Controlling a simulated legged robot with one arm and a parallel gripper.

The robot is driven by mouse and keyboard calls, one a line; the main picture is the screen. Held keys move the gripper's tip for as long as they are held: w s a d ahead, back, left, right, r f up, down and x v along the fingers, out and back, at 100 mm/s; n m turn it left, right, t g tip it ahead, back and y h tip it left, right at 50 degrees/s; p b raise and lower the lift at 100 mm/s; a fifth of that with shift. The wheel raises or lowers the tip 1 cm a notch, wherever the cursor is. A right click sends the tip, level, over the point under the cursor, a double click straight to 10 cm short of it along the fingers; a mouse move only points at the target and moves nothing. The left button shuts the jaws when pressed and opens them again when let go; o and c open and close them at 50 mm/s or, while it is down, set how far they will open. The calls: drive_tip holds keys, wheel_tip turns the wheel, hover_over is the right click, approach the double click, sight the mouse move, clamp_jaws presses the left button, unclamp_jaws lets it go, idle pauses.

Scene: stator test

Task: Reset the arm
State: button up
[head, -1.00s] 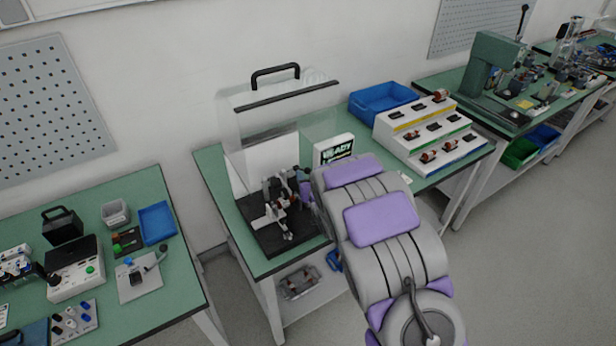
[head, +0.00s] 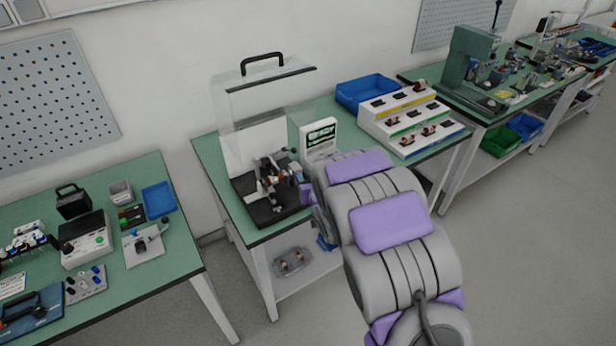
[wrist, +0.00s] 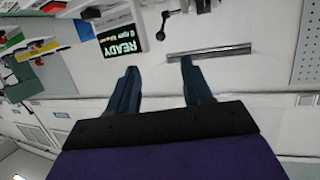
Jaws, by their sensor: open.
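My gripper (wrist: 158,68) shows in the wrist view with its two dark blue fingers spread apart and nothing between them. In the head view my grey and purple arm reaches over the front edge of the middle table and hides the gripper. The stator tester (head: 270,192), a dark base with a small fixture, stands on that table to the left of my arm. Its clear cover (head: 265,98) with a black handle is raised. A white display (head: 319,138) reading READY stands beside it and also shows in the wrist view (wrist: 121,40), tilted, beyond the fingers.
A stepped white rack (head: 412,118) with several parts and a blue bin (head: 366,92) stand on the right of the middle table. A second table (head: 170,250) with instruments is at left. A green press (head: 472,68) is on the right table. The floor at right is clear.

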drive_tip(key=shift+a, duration=0.15)
drive_tip(key=s+d+r+m+g+h, duration=0.1)
drive_tip(key=s+d+r+g+h, duration=0.15)
drive_tip(key=s+d, duration=0.45)
drive_tip(key=s+d+r+m+g+h, duration=0.1)
drive_tip(key=s+d+r+g+h, duration=0.15)
drive_tip(key=s+d+g, duration=0.4)
drive_tip(key=s+r+g, duration=0.3)
drive_tip(key=s, duration=1.5)
drive_tip(key=s+r+g, duration=0.4)
drive_tip(key=s, duration=1.5)
drive_tip(key=shift+s+a+m+y, duration=0.15)
drive_tip(key=shift+a+m+y, duration=0.2)
drive_tip(key=shift+m+y, duration=0.05)
drive_tip(key=shift+c, duration=0.4)
